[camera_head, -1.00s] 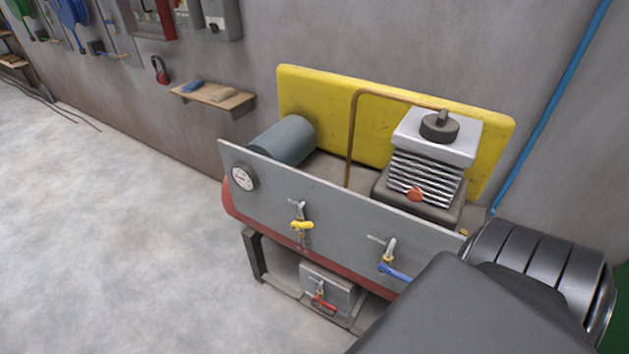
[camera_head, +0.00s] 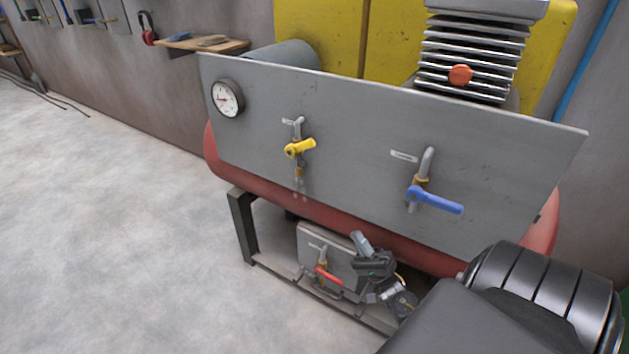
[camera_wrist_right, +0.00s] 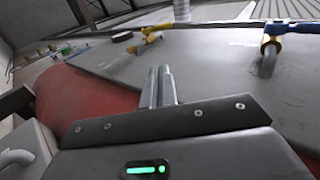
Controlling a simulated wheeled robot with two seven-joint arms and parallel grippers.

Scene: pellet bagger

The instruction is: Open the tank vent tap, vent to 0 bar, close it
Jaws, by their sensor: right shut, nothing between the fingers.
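A grey panel (camera_head: 330,125) on a red tank (camera_head: 222,160) carries a round pressure gauge (camera_head: 227,98), a tap with a yellow lever (camera_head: 300,148) and a tap with a blue lever (camera_head: 436,200). A tap with a red lever (camera_head: 327,275) is on a small grey box below. The tap labels and gauge reading are too small to read. My right gripper (camera_head: 361,243) is shut and empty, low in front of the tank by the red-lever tap. In the right wrist view its fingertips (camera_wrist_right: 162,72) point up along the panel, apart from the yellow (camera_wrist_right: 148,38) and blue (camera_wrist_right: 285,27) taps.
A finned compressor block (camera_head: 470,60) with an orange knob stands behind the panel before a yellow guard (camera_head: 322,35). A wall shelf (camera_head: 200,45) is at the upper left. The floor (camera_head: 110,220) on the left is clear. My right arm covers the lower right.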

